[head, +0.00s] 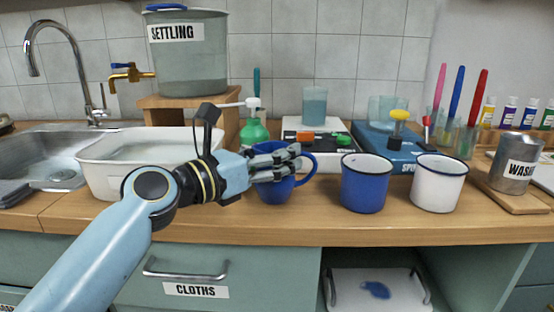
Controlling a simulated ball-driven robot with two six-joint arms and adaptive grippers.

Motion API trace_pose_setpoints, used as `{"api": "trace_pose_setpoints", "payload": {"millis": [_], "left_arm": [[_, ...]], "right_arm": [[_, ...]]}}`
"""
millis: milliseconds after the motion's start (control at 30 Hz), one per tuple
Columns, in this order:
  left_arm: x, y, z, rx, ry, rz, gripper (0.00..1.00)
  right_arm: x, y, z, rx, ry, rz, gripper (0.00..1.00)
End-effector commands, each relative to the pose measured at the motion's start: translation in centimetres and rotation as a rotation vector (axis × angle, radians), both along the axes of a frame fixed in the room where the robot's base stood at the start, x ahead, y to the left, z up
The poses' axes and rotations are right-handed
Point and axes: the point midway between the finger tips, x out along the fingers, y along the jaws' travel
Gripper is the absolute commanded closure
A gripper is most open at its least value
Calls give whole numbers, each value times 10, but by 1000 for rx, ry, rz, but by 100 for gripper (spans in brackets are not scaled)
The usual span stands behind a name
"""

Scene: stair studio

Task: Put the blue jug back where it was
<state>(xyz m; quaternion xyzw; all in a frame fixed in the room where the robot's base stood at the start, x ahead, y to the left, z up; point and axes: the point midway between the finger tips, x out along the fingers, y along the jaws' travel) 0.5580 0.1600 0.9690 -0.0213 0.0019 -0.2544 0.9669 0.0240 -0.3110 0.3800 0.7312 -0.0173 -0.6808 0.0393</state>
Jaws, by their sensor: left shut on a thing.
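The blue jug (276,190) is at the middle of the wooden counter, with its handle on the right side. My left gripper (290,163) comes in from the left and is shut on it, with the fingers across its upper part. The fingers and wrist hide much of its rim. I cannot tell whether its base touches the counter. A second blue vessel (366,187), with a dark rim, stands upright to the right, apart from the held one. My right gripper is not in view.
A white mug (437,187) stands right of the second blue vessel. A white basin (97,181) is at the left by the sink (63,170). Behind are a green bottle (254,133), a scale (335,142) and a blue box (400,158). A steel can (514,176) stands far right.

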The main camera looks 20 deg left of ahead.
Motion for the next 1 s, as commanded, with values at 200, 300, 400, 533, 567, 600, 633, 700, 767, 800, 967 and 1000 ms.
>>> {"api": "trace_pose_setpoints", "payload": {"millis": [200,300,400,533,567,600,633,700,767,800,967,1000], "left_arm": [[0,0,-2,1,0,0,39],[0,0,-2,1,0,0,26],[0,0,-2,1,0,0,16],[0,0,-2,1,0,0,16],[0,0,-2,1,0,0,16],[0,0,-2,1,0,0,16],[0,0,-2,1,0,0,16],[0,0,1,0,-1,0,16],[-4,3,1,2,0,0,16],[-9,5,0,4,0,0,16],[-38,22,-1,7,2,-1,16],[-47,26,0,6,2,-2,16]], "right_arm": [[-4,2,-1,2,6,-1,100],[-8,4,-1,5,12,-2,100],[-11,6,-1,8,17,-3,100],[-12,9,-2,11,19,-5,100],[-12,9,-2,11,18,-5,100],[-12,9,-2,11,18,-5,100],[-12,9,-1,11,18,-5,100],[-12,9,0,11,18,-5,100],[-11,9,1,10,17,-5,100],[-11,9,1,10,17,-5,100],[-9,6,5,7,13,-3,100],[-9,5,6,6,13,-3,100]]}}
